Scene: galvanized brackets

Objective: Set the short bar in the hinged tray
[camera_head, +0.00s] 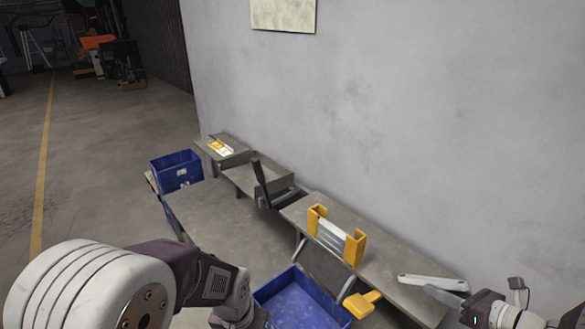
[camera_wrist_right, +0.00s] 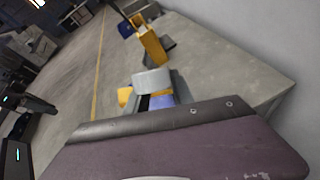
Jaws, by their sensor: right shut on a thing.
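My right gripper (camera_head: 440,288) is at the right end of the bench, shut on a light grey metal bar (camera_head: 415,279), which looks like the short bar. The bar sticks out to the left over the bench top. In the right wrist view its pale end (camera_wrist_right: 152,80) shows beyond the gripper. A yellow-ended holder (camera_head: 357,247) with silvery strips between its ends stands on the bench, left of the bar and apart from it. I cannot tell for certain whether it is the hinged tray. My left arm reaches in from the left; its gripper is out of view.
A blue bin (camera_head: 268,290) sits below the bench front, beside a yellow handle or pad (camera_head: 362,303). Another blue bin (camera_head: 166,174) stands at the far left end. A dark lever (camera_head: 260,182) rises from the bench. The wall runs close behind the bench.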

